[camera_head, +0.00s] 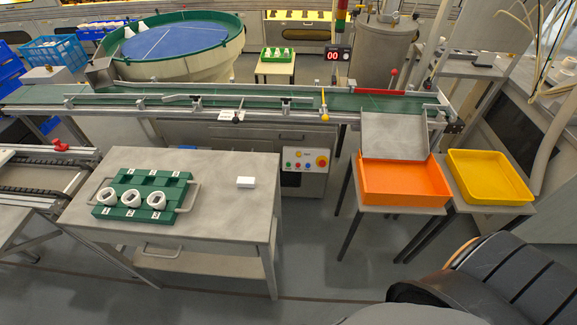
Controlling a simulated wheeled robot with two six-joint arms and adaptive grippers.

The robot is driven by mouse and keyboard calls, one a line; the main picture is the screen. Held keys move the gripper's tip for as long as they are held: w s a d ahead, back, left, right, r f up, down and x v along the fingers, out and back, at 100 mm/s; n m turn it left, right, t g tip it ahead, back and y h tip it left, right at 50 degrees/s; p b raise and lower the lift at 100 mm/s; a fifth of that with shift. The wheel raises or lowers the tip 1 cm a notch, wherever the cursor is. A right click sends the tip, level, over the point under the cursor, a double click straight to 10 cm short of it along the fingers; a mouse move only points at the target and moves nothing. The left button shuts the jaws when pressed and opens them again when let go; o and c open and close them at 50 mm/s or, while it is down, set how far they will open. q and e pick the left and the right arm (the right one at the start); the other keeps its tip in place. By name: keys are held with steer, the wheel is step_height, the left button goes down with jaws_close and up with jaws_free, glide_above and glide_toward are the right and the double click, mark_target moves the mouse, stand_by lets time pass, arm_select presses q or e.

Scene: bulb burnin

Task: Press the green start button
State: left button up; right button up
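The control panel (305,161) is on the front of the conveyor's cabinet, just right of the grey table. It has a row of small coloured buttons and a red emergency knob on a yellow plate (321,161). The buttons are tiny here; a greenish one (298,166) seems to sit among blue and red ones, but I cannot tell its colour for sure. Neither of my grippers is in view, and nothing covers the panel.
An orange bin (405,197) and a yellow bin (490,195) stand at right. A red 00 display (333,55) is behind the conveyor (215,101).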

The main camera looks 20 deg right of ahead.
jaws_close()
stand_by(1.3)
